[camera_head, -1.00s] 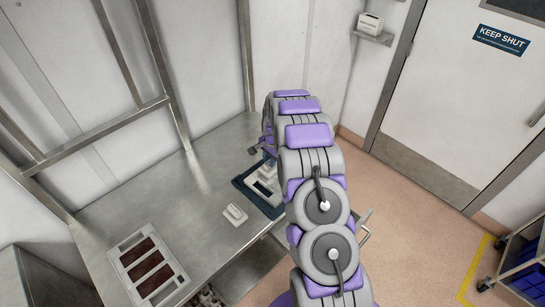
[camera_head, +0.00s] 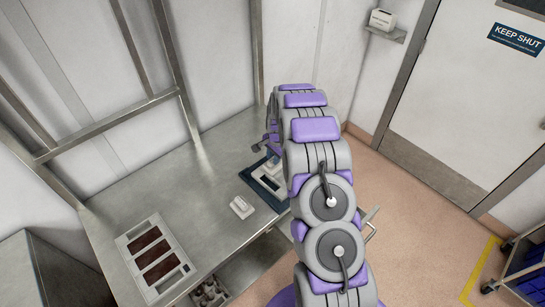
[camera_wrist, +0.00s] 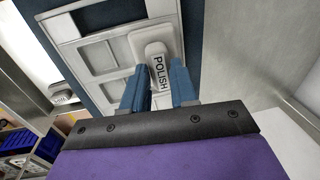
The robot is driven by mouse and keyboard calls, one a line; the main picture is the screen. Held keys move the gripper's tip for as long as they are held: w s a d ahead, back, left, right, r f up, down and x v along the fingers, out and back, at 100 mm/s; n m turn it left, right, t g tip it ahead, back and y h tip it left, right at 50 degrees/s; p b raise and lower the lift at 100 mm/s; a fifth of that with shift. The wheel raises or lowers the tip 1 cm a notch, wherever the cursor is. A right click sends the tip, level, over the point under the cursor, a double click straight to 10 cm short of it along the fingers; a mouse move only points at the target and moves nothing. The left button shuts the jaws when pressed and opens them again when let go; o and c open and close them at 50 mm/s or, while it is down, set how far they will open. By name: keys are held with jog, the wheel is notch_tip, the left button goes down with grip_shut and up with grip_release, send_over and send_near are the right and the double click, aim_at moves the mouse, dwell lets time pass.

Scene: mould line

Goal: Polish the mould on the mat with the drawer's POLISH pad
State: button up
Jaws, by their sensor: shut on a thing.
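My gripper (camera_wrist: 159,68) is shut on the white POLISH pad (camera_wrist: 154,46), its blue fingers on either side of the label. In the wrist view the pad lies over the pale mould (camera_wrist: 93,20), across one of its bars near a recess; I cannot tell for sure whether it touches. The mould lies on the dark blue mat (camera_wrist: 205,25). In the head view the mould (camera_head: 266,181) and mat (camera_head: 250,179) are near the bench's right edge, partly hidden by my arm. The drawer (camera_head: 210,294) under the bench is open, its contents partly visible.
A second small white pad-like piece (camera_head: 242,207) lies on the bench left of the mat. A pale tray (camera_head: 128,249) with dark brown bars is at the front left. Metal frame posts rise along the bench's back. The bench between tray and back wall is clear.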

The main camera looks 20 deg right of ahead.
jog(key=shift+w+d+r, duration=0.1)
jog(key=shift+w+d, duration=0.6)
jog(key=shift+d, duration=1.05)
jog(key=shift+w+d+f, duration=0.1)
jog(key=shift+w+d, duration=0.65)
jog(key=shift+d, duration=0.95)
jog(key=shift+w+d+r, duration=0.1)
jog(key=shift+w+d, duration=0.6)
jog(key=shift+d, duration=1.05)
jog(key=shift+s+a, duration=0.3)
jog(key=shift+a, duration=0.45)
jog(key=shift+s+a, duration=0.3)
jog(key=shift+a, duration=0.4)
jog(key=shift+a, duration=0.15)
jog(key=shift+s+a+f+p, duration=0.1)
jog(key=shift+s+a+p, duration=0.35)
jog(key=shift+a, duration=0.5)
jog(key=shift+s+a+f+p, duration=0.1)
jog(key=shift+s+a+p, duration=0.1)
jog(key=shift+s+a, duration=0.55)
jog(key=shift+s+a+r+p, duration=0.1)
jog(key=shift+s+a+p, duration=0.05)
jog(key=shift+a, duration=0.6)
jog(key=shift+s+a+r+p, duration=0.1)
jog(key=shift+s+a+p, duration=0.1)
jog(key=shift+a, duration=0.6)
jog(key=shift+s+a+r+p, duration=0.1)
jog(key=shift+s+a, duration=0.05)
jog(key=shift+a, duration=0.6)
